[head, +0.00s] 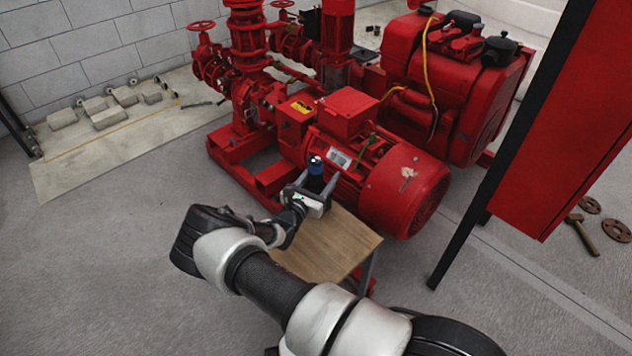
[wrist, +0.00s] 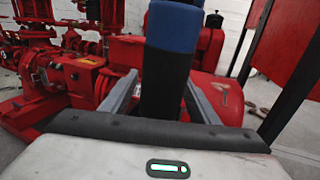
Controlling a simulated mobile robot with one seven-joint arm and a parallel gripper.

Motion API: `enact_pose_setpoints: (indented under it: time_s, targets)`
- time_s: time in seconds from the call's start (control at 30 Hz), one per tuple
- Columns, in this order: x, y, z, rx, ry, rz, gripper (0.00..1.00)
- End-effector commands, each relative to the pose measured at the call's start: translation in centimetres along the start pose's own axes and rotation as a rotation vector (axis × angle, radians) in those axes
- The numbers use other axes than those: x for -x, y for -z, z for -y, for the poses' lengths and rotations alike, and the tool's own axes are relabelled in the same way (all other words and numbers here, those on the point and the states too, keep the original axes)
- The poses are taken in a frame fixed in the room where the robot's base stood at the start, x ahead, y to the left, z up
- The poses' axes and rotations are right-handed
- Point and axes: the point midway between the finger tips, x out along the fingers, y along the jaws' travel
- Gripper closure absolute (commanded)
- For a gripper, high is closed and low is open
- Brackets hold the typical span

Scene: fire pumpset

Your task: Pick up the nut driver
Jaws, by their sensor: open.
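The nut driver (head: 316,167) shows as an upright handle, blue at the top and black below, above the small wooden table by the red motor. In the wrist view the nut driver (wrist: 167,75) stands large in the middle. My gripper (head: 316,182) is open, with one grey finger on each side of the black part. In the wrist view my gripper's fingers (wrist: 162,98) reach forward past both sides of it. Whether either finger touches it I cannot tell. Its lower end is hidden behind my gripper.
The wooden table (head: 338,244) has a bare top in front. The red motor (head: 405,190) stands close behind my gripper. A red cabinet (head: 550,130) on black legs rises at the right. Open floor lies at the left.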

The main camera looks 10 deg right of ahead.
Motion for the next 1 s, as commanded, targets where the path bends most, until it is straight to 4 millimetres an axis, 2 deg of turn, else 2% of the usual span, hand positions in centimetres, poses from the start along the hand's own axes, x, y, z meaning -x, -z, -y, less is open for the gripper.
enact_pose_setpoints:
  time_s: [0.07,0.37,0.67,1.0]
  targets:
    - [0.0,0.0,0.0,0.0,0.0,0.0,0.45]
    - [0.1,0.0,0.0,0.0,0.0,0.0,0.94]
    - [0.0,-0.9,-0.1,-0.002,-0.001,0.004,0.94]
    - [0.0,-7.2,-0.2,-0.002,0.0,0.004,0.93]
